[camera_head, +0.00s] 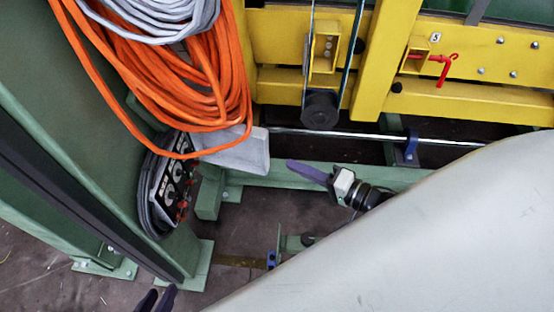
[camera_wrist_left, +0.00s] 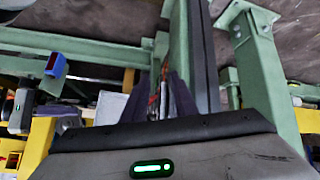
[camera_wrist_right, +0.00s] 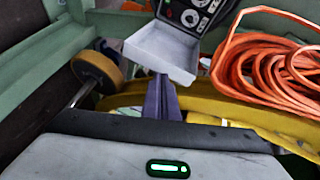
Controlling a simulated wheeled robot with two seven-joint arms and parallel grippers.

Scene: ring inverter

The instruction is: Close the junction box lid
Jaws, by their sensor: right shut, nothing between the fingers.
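The junction box (camera_head: 170,185) is mounted on the green post, its dark face with round dials and red parts exposed. Its grey lid (camera_head: 236,152) stands open, swung out to the right of the box. The lid also shows in the right wrist view (camera_wrist_right: 160,48), like a shallow tray beside the dial panel (camera_wrist_right: 192,14). My right gripper (camera_head: 308,172) is shut and empty, to the right of the lid, pointing left; whether it touches the lid I cannot tell. My left gripper (camera_head: 155,300) is open and empty at the bottom edge, below the box; its fingers also show in the left wrist view (camera_wrist_left: 168,98).
Orange cable coils (camera_head: 185,80) and a grey coil (camera_head: 160,18) hang just above the box and lid. A yellow frame (camera_head: 450,100) and a metal rod (camera_head: 350,136) lie behind. A green beam (camera_head: 270,176) runs below the lid. A large pale surface fills the lower right.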

